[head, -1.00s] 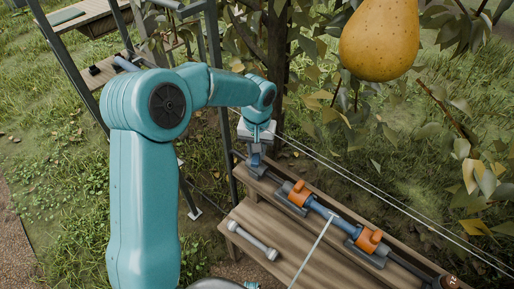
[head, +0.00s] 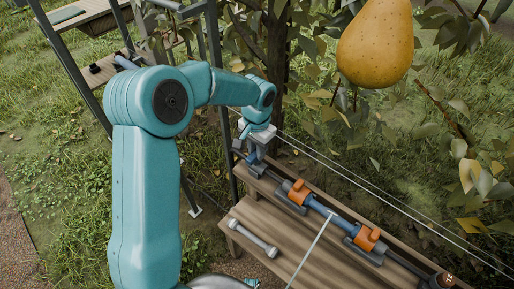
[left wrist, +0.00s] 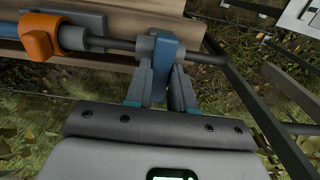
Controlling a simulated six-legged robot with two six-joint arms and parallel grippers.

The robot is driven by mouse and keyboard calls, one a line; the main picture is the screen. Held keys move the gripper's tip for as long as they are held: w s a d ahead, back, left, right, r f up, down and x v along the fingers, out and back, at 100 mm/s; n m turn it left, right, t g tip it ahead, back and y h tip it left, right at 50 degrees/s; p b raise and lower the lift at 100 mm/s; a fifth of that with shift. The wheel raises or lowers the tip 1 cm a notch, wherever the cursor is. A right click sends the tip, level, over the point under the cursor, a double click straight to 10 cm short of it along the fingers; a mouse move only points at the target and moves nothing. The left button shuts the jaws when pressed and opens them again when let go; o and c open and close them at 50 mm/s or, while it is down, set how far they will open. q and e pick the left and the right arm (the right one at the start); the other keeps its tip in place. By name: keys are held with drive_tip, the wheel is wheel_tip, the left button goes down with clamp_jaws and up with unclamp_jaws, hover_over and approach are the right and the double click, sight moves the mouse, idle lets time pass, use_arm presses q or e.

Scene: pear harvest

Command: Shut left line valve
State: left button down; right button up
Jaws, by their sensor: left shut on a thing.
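The left line valve's blue lever (left wrist: 163,62) stands out from a grey collar on the dark pipe in the left wrist view. My left gripper (left wrist: 160,92) is shut on this lever, one finger on each side of it. In the head view my left gripper (head: 257,153) is at the left end of the pipe, above the wooden bench, and its fingers and the lever are small and partly hidden there. My right gripper is not in view.
Two orange clamps (head: 299,193) and (head: 367,239) flank a blue pipe section (head: 331,213) on the bench (head: 300,245). A grey dumbbell-shaped piece (head: 253,239) lies on the bench. A pear (head: 374,42) hangs at upper right. Thin lines run behind the bench.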

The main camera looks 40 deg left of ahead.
use_arm(q)
drive_tip(key=shift+w+r, duration=0.1)
drive_tip(key=shift+r, duration=0.05)
drive_tip(key=c, duration=1)
unclamp_jaws()
drive_tip(key=shift+o, duration=0.2)
wheel_tip(320, 180, up, 16)
drive_tip(key=p, duration=0.1)
drive_tip(key=shift+r+p, duration=0.15)
drive_tip(key=shift+p, duration=0.15)
drive_tip(key=shift+s, duration=0.2)
